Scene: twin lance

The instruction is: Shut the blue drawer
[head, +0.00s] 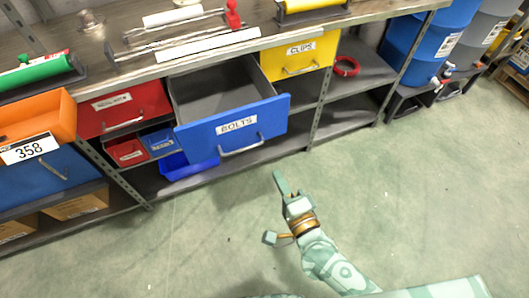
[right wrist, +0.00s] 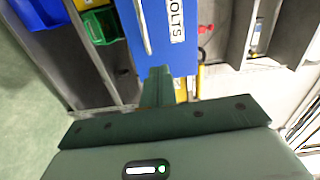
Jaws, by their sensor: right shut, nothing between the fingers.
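The blue drawer (head: 215,134) labelled BOLTS is pulled well out from under the workbench, and its grey inside looks empty. It has a metal bar handle (head: 242,147) on its front. My right gripper (head: 279,178) is shut and empty, in front of the drawer and to the lower right of its handle, apart from it in the head view. In the right wrist view the shut fingers (right wrist: 158,85) overlap the blue drawer front (right wrist: 180,60); I cannot tell the exact gap. My left gripper is not in view.
A yellow CLIPS drawer (head: 299,59) is right of the blue one, a red drawer (head: 122,107) left. Small red and blue bins (head: 160,143) sit below. An orange drawer (head: 38,122) sticks out at far left. The green floor (head: 200,240) is clear.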

